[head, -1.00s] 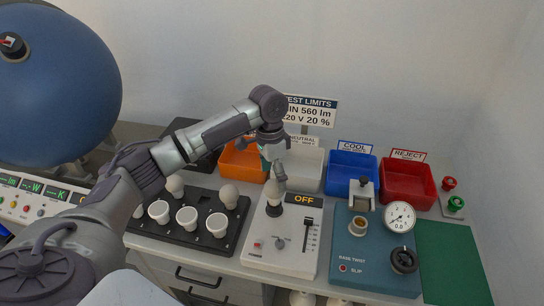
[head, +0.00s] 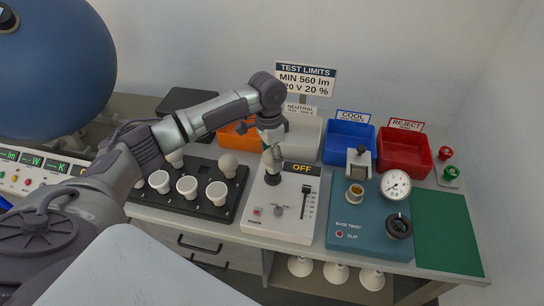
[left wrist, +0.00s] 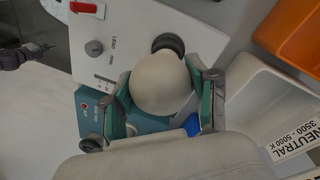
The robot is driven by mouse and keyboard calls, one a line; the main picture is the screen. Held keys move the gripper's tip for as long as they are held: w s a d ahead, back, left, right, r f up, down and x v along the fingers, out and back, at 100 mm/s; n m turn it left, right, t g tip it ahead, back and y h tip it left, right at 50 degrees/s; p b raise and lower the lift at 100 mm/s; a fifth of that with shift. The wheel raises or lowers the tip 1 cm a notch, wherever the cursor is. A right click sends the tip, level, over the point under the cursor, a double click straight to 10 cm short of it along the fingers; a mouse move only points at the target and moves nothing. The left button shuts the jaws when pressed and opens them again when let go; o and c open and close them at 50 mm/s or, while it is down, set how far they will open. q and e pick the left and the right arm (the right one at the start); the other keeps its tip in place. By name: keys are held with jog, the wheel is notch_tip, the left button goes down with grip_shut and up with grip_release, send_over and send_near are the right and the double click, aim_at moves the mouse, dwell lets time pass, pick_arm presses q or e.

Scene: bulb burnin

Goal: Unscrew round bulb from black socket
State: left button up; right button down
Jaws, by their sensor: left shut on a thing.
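The round bulb (left wrist: 160,82) is a pale, matte globe. In the head view it shows only as a small pale patch (head: 272,160) under my left gripper, standing over the black socket (head: 272,180) on the white tester. My left gripper (head: 272,143) comes down from above and is shut on the bulb; in the left wrist view its two green-padded fingers (left wrist: 163,100) touch the globe from both sides. The black socket's ring (left wrist: 168,43) shows just past the globe. The bulb's base is hidden, so I cannot tell how deep it sits.
A black rack (head: 208,205) with white cups and bulbs stands left of the tester. The teal base-twist unit (head: 345,225) stands to its right. Orange, neutral, blue (head: 348,142) and red (head: 404,150) bins line the back. A dark mechanism (left wrist: 22,55), possibly my right gripper, shows in the left wrist view.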

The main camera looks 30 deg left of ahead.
pick_arm(q)
jog(key=shift+c, duration=1.1)
jog(key=shift+r, duration=0.1)
jog(key=n+p, duration=0.3)
jog(key=p, duration=0.1)
jog(key=n+t+p, duration=0.1)
jog(key=n+p, duration=0.2)
jog(key=p, duration=0.2)
jog(key=n+p, duration=0.4)
jog(key=p, duration=0.1)
jog(key=shift+s+d+r, duration=0.1)
jog(key=shift+d+r, duration=0.05)
jog(key=shift+r, duration=0.25)
jog(key=shift+n+t+p, duration=0.3)
jog(key=shift+n+p, duration=0.5)
jog(key=shift+f+n+b, duration=0.35)
jog(key=shift+f+n, duration=0.2)
jog(key=shift+n, duration=0.45)
jog(key=n, duration=0.5)
jog(key=shift+d+r+t, duration=0.1)
jog(key=shift+t, duration=0.3)
jog(key=n, duration=0.4)
jog(key=shift+y, duration=0.4)
